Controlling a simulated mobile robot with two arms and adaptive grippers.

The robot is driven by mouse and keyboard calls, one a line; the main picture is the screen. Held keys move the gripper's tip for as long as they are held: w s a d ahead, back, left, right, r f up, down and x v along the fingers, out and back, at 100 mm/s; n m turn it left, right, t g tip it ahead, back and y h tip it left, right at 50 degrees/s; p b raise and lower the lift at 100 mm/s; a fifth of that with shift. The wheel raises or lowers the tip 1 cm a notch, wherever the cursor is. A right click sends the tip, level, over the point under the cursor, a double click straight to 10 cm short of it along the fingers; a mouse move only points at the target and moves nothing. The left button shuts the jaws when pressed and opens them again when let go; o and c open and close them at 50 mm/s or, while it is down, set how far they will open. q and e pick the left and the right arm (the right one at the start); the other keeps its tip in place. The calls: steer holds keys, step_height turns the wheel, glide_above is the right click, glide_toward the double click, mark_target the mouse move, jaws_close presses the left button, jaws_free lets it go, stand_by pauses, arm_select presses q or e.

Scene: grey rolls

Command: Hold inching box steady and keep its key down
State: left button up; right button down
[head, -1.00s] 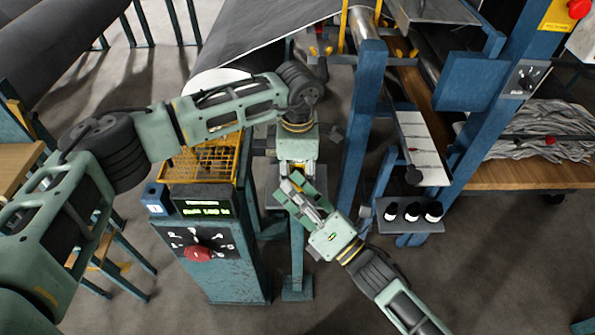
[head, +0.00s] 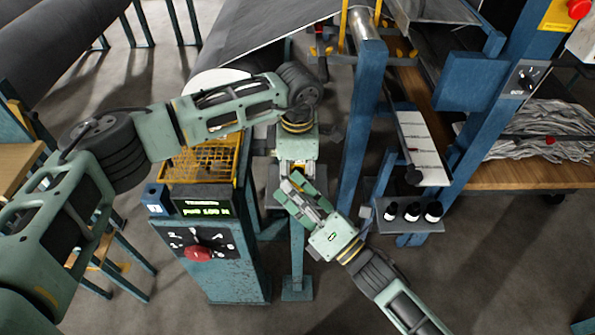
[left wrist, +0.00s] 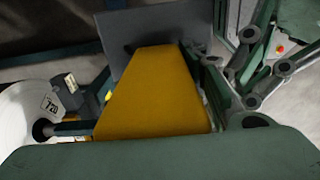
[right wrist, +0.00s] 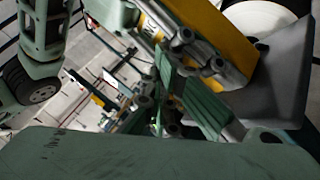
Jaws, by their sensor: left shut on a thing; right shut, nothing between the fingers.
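The inching box shows as a yellow block (left wrist: 155,90) in the left wrist view and a yellow edge (right wrist: 228,38) in the right wrist view. My left gripper (head: 297,168) is shut on it in front of a grey plate (left wrist: 118,38); in the head view the gripper covers most of it. My right gripper (head: 291,183) is shut and empty, its fingertips close at the near side of the box. The right wrist view shows its closed fingers (right wrist: 188,98) beside the yellow edge. The key is hidden, so I cannot tell whether the fingertips touch or press it.
A blue console (head: 215,265) with a green-lit display (head: 203,210), a dial and a red knob (head: 197,254) stands left of the grippers. A yellow wire basket (head: 205,163) sits behind the display. A blue post (head: 361,135) and a shelf of small bottles (head: 410,222) stand to the right.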

steer(key=shift+s, duration=0.1)
stand_by(0.5)
steer(key=shift+s, duration=0.9)
steer(key=shift+s, duration=2.5)
steer(key=shift+s, duration=0.1)
steer(key=s, duration=0.3)
steer(key=shift+s, duration=0.3)
steer(key=w, duration=0.9)
